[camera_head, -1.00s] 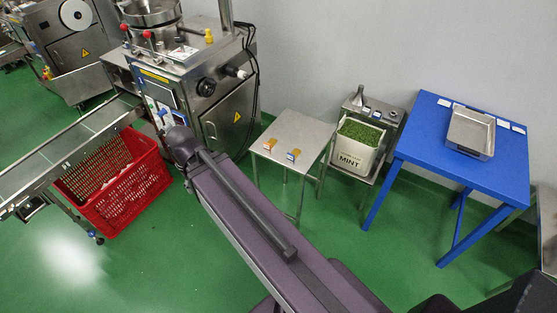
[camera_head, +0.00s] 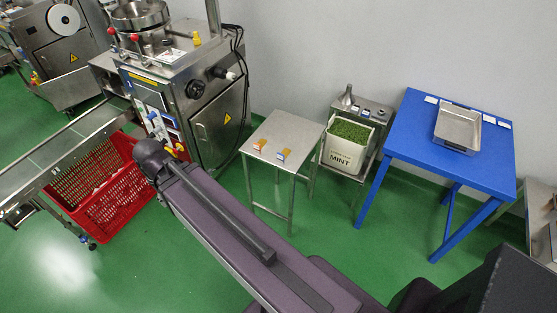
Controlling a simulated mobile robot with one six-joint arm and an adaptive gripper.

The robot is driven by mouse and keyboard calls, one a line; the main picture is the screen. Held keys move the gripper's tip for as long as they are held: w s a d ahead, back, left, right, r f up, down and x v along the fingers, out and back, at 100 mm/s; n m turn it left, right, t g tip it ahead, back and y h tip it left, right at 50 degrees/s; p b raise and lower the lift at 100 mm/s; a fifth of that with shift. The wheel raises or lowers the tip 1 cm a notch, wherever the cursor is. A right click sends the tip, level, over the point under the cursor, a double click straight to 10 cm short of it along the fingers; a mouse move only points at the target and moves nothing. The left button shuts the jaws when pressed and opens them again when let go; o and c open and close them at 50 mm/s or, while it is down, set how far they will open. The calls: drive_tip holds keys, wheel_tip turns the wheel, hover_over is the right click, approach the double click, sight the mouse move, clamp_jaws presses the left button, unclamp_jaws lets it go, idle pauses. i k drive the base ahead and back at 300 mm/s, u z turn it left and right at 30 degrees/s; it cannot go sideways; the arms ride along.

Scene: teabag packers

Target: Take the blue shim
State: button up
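Two small pieces lie side by side on the small steel table (camera_head: 290,131), one with an orange end (camera_head: 260,145) and one with a blue end (camera_head: 282,154). The piece with the blue end is the right one of the two. They are too small to tell whether either is a shim, and I see no other clear blue shim. My arm crosses the lower middle of the view, in front of the table. My gripper is not in view, so its state is hidden.
A steel packing machine (camera_head: 205,125) stands left of the small table. A MINT tub (camera_head: 345,154) sits on a stand to its right, then a blue table (camera_head: 408,140) with a metal tray (camera_head: 457,130). A red crate (camera_head: 118,205) is at left. Green floor lies open between.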

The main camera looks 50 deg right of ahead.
sight(285, 152)
drive_tip(key=u, duration=0.05)
drive_tip(key=k, duration=1.3)
drive_tip(key=z, duration=1.45)
drive_tip(key=i, duration=1)
drive_tip(key=u, duration=0.1)
